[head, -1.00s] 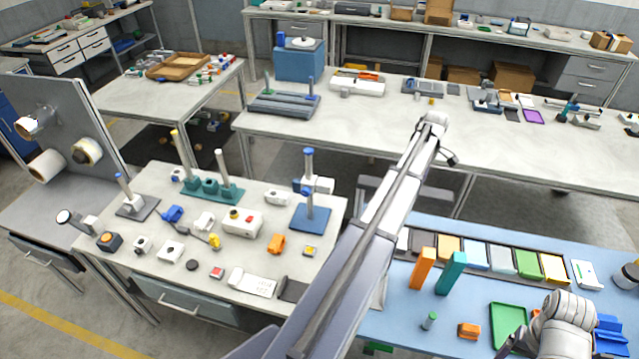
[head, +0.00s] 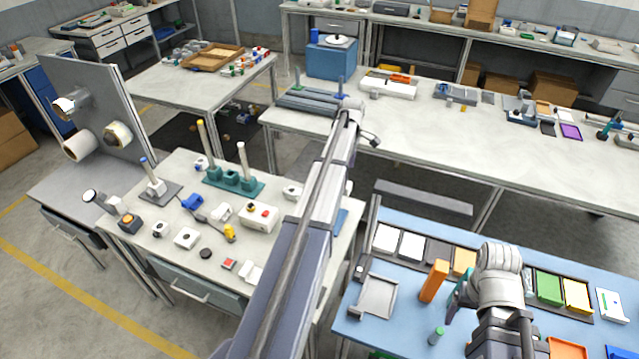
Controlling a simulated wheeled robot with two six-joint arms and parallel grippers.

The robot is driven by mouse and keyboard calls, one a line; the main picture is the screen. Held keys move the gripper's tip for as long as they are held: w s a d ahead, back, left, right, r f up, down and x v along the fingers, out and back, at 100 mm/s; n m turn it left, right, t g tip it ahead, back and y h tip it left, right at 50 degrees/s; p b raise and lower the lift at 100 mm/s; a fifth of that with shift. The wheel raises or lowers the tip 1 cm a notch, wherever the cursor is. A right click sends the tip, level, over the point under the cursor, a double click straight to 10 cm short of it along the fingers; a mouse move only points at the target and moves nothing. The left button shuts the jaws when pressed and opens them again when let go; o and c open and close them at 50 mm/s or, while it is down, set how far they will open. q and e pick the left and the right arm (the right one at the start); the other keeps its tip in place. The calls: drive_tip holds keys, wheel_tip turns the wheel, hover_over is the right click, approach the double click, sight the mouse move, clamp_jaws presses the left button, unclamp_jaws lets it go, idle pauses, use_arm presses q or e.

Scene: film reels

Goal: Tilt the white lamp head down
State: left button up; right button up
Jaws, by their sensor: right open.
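A small round-headed white and dark piece (head: 90,196) stands at the far-left corner of the left work table. It may be the lamp, but it is too small to be sure. Its face is turned up and to the left. My right gripper (head: 488,333) is open, low at the right over the blue table, beneath its white wrist. Nothing shows between its fingers, and part of it is cut off by the bottom edge. It is far from the round-headed piece. My left arm rises through the middle of the view. Its gripper does not show.
The left work table (head: 185,262) holds several small devices and upright posts. On the blue table (head: 400,335), an orange block (head: 434,281) stands beside a partly hidden teal block (head: 458,294). A grey panel (head: 92,90) with rolls stands at the left. Floor is free at lower left.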

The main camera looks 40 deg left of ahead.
use_arm(q)
drive_tip(key=shift+s+a, duration=0.25)
drive_tip(key=shift+a, duration=0.2)
wheel_tip(320, 180, down, 8)
drive_tip(key=b, duration=0.8)
drive_tip(key=shift+r, duration=0.1)
drive_tip(key=shift+c, duration=0.2)
drive_tip(key=shift+d, duration=0.1)
clamp_jaws()
